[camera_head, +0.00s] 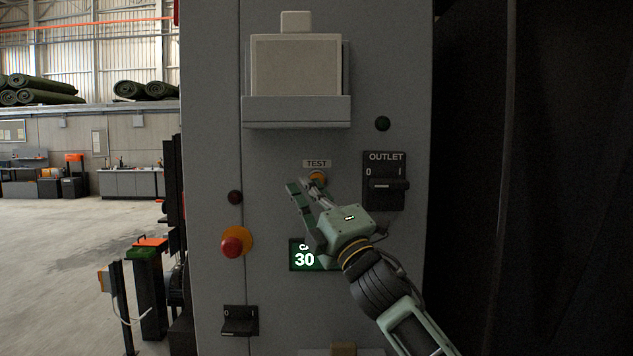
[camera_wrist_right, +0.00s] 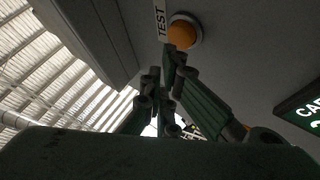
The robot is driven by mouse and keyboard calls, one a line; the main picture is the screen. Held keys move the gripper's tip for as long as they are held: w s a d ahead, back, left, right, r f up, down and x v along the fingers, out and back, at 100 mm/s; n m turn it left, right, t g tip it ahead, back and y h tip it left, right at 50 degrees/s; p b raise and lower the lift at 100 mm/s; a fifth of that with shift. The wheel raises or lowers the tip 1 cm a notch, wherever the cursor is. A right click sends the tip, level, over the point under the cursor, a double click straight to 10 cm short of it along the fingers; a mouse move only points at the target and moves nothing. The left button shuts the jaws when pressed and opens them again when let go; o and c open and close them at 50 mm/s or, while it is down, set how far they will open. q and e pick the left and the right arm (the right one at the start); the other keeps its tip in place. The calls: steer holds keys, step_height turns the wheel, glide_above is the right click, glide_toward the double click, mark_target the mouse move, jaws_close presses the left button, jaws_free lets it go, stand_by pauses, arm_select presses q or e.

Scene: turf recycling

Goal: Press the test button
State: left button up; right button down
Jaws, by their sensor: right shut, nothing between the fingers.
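The test button (camera_head: 317,176) is an orange round button under a "TEST" label (camera_head: 317,163) on the grey cabinet front. It also shows in the right wrist view (camera_wrist_right: 183,33), with a pale ring around it. My right gripper (camera_head: 306,186) is shut and empty, its fingertips just below and in front of the button. In the wrist view the fingertips (camera_wrist_right: 172,62) are close to the button's lower edge; I cannot tell whether they touch it. The gripper partly covers the lit green display (camera_head: 304,258) reading "30". My left gripper is not in view.
A red knob on a yellow base (camera_head: 235,243) sits left of the display. The outlet switch (camera_head: 386,186) is right of the button. A lower switch (camera_head: 239,320) is at bottom left. A box on a ledge (camera_head: 296,111) juts out above the label.

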steer(key=shift+s, duration=0.1)
steer(key=s, duration=0.6)
stand_by(0.5)
steer(key=shift+f, duration=0.15)
